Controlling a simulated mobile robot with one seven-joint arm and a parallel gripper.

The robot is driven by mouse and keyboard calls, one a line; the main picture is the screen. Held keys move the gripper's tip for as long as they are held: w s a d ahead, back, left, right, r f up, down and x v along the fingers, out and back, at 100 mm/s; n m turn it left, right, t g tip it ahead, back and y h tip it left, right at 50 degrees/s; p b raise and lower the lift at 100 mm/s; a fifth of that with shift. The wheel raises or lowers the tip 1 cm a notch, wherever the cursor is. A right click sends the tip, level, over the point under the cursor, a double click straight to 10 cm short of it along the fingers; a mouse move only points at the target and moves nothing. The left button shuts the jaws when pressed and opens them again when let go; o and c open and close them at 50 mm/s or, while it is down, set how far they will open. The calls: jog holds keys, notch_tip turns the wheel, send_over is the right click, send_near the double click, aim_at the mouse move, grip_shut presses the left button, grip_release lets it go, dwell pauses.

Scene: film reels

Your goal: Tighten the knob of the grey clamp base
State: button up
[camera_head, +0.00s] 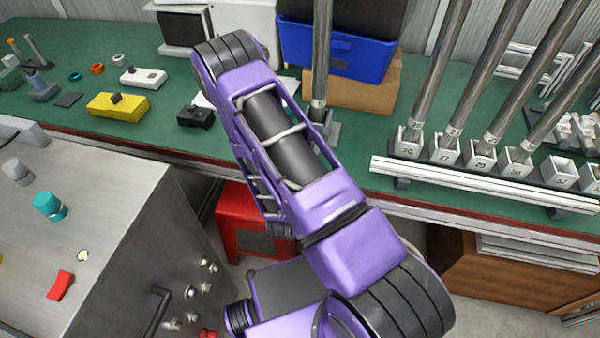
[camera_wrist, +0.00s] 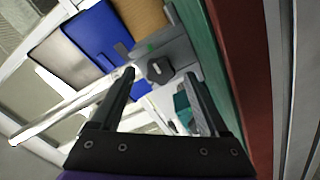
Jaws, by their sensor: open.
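The grey clamp base (camera_head: 331,133) stands on the green bench and holds an upright metal pole (camera_head: 320,60). In the wrist view the clamp base (camera_wrist: 180,54) shows close up, with a dark faceted knob (camera_wrist: 159,70) on it. My gripper (camera_wrist: 160,75) is open, one finger on each side of the knob in the picture. Both fingers look apart from the knob, and I cannot tell how far beyond the tips it lies. In the head view my purple arm hides the gripper, and the knob cannot be made out.
A blue bin (camera_head: 335,48) on a cardboard box (camera_head: 370,92) stands behind the clamp base. To the right, several poles stand in numbered sockets behind a white rail (camera_head: 480,188). A yellow block (camera_head: 118,108) and small parts lie left. A metal cabinet (camera_head: 100,215) stands front left.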

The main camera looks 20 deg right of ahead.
jog(key=v, duration=1.6)
jog(key=shift+b, duration=0.45)
